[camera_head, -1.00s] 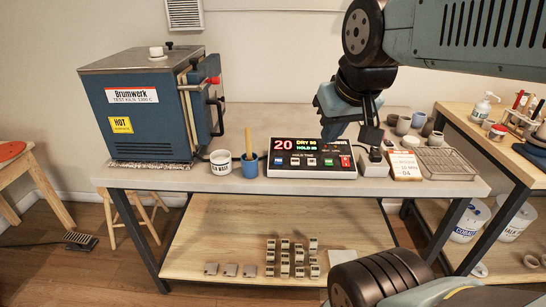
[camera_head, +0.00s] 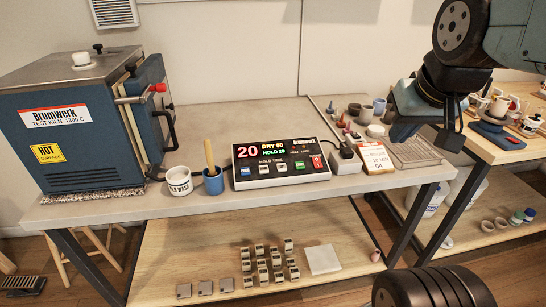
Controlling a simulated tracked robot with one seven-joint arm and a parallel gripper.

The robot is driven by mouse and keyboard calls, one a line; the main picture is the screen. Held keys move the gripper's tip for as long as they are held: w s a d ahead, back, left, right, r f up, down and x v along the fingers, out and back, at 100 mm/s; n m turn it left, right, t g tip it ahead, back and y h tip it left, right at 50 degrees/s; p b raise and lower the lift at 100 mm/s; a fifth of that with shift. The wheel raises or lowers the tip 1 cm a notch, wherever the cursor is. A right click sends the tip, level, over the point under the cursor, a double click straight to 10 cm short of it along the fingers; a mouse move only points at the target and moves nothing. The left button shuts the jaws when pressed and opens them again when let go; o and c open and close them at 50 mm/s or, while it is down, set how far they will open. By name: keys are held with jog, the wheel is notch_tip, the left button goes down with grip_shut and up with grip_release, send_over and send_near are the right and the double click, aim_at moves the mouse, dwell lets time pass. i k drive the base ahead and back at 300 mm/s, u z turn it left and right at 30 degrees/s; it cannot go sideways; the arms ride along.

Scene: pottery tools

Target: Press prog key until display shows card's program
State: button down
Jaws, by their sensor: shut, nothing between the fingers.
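The black controller (camera_head: 275,181) lies on the grey bench. Its lit display (camera_head: 265,148) shows a red 20, with DRY 90 in yellow and what looks like HOLD 20 in green. Below is a row of keys: a blue one (camera_head: 245,172), several white ones (camera_head: 281,168) and a red one (camera_head: 317,163). Key labels are too small to read. A white and orange card (camera_head: 376,158) stands right of the controller; its small print is unclear, though 04 shows at the bottom. My gripper (camera_head: 399,138) is shut and empty, above and right of the card, apart from the keys.
A blue kiln (camera_head: 80,135) stands at the left. A white pot (camera_head: 179,181) and a blue cup (camera_head: 213,182) sit left of the controller. A white box with a black plug (camera_head: 346,158) sits between controller and card. A wire rack (camera_head: 415,150) and small pots (camera_head: 366,112) are at right.

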aim_at(245, 172)
jog(key=z, duration=0.6)
jog(key=k, duration=1.6)
jog(key=u, duration=0.85)
jog(key=i, duration=1)
jog(key=u, duration=0.05)
